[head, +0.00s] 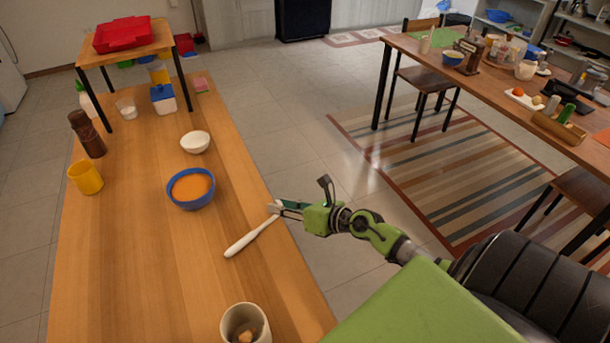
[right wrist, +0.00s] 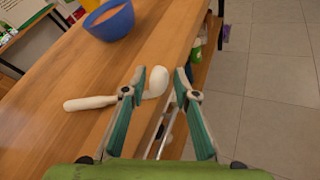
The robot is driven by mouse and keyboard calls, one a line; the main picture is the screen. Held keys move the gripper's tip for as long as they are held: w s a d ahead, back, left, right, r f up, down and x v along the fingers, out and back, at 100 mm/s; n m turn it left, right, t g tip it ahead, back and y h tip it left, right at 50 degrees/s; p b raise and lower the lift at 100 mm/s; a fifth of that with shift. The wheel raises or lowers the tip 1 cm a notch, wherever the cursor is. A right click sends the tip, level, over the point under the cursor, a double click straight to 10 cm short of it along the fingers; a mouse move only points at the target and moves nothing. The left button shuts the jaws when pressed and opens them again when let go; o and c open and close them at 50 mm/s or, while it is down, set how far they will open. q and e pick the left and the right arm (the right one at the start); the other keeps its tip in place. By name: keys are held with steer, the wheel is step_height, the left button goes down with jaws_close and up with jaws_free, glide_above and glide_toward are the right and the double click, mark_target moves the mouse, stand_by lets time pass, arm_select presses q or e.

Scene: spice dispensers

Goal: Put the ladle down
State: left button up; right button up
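The white ladle (head: 250,236) lies on the wooden table near its right edge. In the right wrist view its handle (right wrist: 90,103) points left, and its rounded bowl shows between and beyond my fingertips. My right gripper (head: 276,208) is at the table edge, by the bowl end of the ladle. In the right wrist view my right gripper (right wrist: 160,74) is open, its two fingers spread apart and not closed on the ladle. In the head view the fingers partly hide the bowl end. My left gripper is not in view.
A blue bowl with orange contents (head: 191,187) stands left of the ladle, and a white bowl (head: 195,142) is behind it. A beige cup (head: 245,324) stands at the near edge. A yellow mug (head: 86,177) is at the left. The table between them is clear.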

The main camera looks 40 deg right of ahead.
steer(key=b+v, duration=0.1)
steer(key=v, duration=1)
steer(key=shift+s, duration=0.25)
steer(key=shift+d, duration=0.1)
steer(key=s+d+f+m+h, duration=0.1)
steer(key=d+f+m+h, duration=0.15)
steer(key=f+m, duration=0.3)
steer(key=s+d+f+m+h, duration=0.1)
steer(key=d+f+m, duration=0.25)
steer(key=f, duration=0.35)
steer(key=s+a+f+m+g+h, duration=0.1)
steer(key=s+f+m+g, duration=0.1)
steer(key=s+f+m, duration=0.7)
steer(key=s+a+f+m+g+h, duration=0.15)
steer(key=f+m, duration=0.25)
steer(key=f, duration=0.9)
steer(key=s+a+f+m+g, duration=0.2)
steer(key=s+a+f, duration=0.3)
steer(key=s, duration=0.3)
steer(key=s+a+f+m+g+y, duration=0.1)
steer(key=s+a+f+m+g, duration=0.2)
steer(key=s+a+f+m, duration=0.2)
steer(key=s+a+f+m+g, duration=0.3)
steer(key=s+a+f, duration=0.3)
steer(key=s, duration=0.5)
steer(key=shift+s+a+f+y, duration=0.25)
steer(key=shift+a+f+y, duration=0.05)
